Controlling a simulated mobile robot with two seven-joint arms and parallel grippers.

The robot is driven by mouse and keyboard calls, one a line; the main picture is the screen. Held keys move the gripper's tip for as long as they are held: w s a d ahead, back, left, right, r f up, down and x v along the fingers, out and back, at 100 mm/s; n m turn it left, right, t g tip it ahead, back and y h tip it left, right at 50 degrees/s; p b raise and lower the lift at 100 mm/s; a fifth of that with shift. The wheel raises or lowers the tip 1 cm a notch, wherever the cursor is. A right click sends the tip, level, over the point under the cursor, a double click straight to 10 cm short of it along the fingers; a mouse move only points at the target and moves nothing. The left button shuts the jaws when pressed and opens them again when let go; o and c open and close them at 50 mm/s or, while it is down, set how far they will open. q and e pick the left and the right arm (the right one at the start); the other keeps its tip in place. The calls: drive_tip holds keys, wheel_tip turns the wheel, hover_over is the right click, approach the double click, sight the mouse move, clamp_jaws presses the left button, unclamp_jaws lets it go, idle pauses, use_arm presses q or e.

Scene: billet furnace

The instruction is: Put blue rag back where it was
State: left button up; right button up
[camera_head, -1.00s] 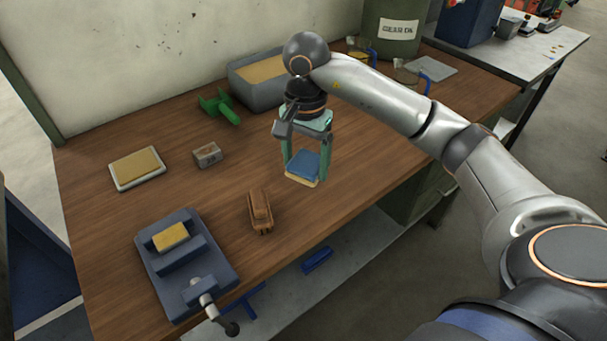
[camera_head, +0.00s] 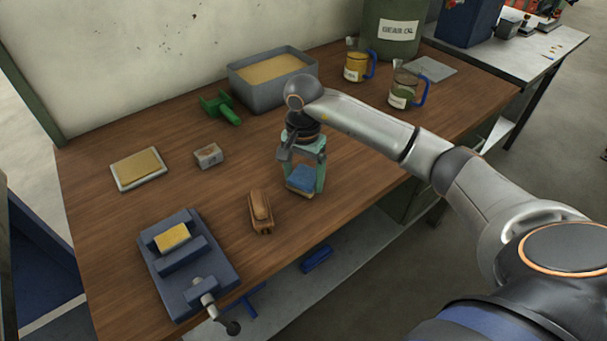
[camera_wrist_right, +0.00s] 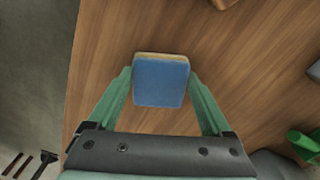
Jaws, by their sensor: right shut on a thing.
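The blue rag (camera_head: 301,177) is a small folded blue pad with a tan layer along its edge. My right gripper (camera_head: 304,184) points down over the wooden table and is shut on the blue rag, one green finger on each side. In the right wrist view the rag (camera_wrist_right: 161,82) sits between the fingertips, its blue face toward the camera. It is at or just above the tabletop; I cannot tell which. My left gripper is not in view.
On the wooden table (camera_head: 110,215), a brown brush (camera_head: 261,212) lies left of the gripper. A vise (camera_head: 190,265), a tray with a yellow pad (camera_head: 140,168), a small block (camera_head: 208,155), a green part (camera_head: 220,108), a grey bin (camera_head: 271,80) and two jugs stand around it.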

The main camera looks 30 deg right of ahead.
sight(304, 178)
drive_tip(key=o, duration=1)
drive_tip(key=shift+f, duration=0.1)
drive_tip(key=shift+r, duration=6.25)
drive_tip(key=shift+f, duration=0.1)
